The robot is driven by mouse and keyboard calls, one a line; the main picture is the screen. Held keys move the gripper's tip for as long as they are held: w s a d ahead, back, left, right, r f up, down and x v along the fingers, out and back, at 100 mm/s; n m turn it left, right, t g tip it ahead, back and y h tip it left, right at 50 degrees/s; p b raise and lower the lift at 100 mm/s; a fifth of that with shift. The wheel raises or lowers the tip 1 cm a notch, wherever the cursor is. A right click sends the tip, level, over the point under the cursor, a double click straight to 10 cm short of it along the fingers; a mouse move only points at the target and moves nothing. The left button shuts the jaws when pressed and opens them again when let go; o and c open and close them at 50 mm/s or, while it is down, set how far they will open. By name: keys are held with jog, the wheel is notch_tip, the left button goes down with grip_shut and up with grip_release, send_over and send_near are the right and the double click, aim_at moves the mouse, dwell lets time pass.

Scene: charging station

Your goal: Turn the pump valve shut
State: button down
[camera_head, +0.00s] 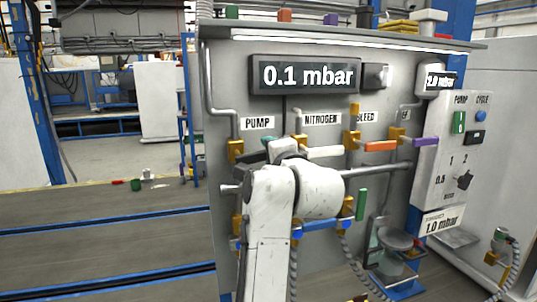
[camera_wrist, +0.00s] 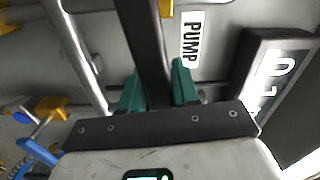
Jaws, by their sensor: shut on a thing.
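The pump valve is a yellow body (camera_head: 235,150) below the PUMP label (camera_head: 257,122) on the grey panel. Its dark lever (camera_head: 250,157) points to the right in the head view, partly hidden by my gripper (camera_head: 267,154). In the wrist view the dark lever (camera_wrist: 142,35) runs down from near a yellow part (camera_wrist: 166,8) in between the green fingertips of my gripper (camera_wrist: 157,85). The fingers are shut on the lever. The PUMP label also shows in the wrist view (camera_wrist: 191,40). My arm hides the panel below the valve.
The nitrogen lever (camera_head: 325,151) is white, the bleed lever (camera_head: 381,146) orange, and a purple lever (camera_head: 425,141) lies further right. The display (camera_head: 305,75) reads 0.1 mbar. A control box (camera_head: 452,150) stands at right.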

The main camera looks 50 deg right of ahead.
jog(key=shift+f+m+b, duration=0.45)
jog(key=shift+f+m, duration=0.1)
jog(key=shift+m, duration=0.25)
jog(key=c, duration=0.9)
grip_release()
jog(key=shift+s, duration=0.1)
jog(key=b+v, duration=0.1)
jog(key=v, duration=0.9)
jog(key=shift+s+a, duration=0.25)
jog(key=shift+f, duration=0.1)
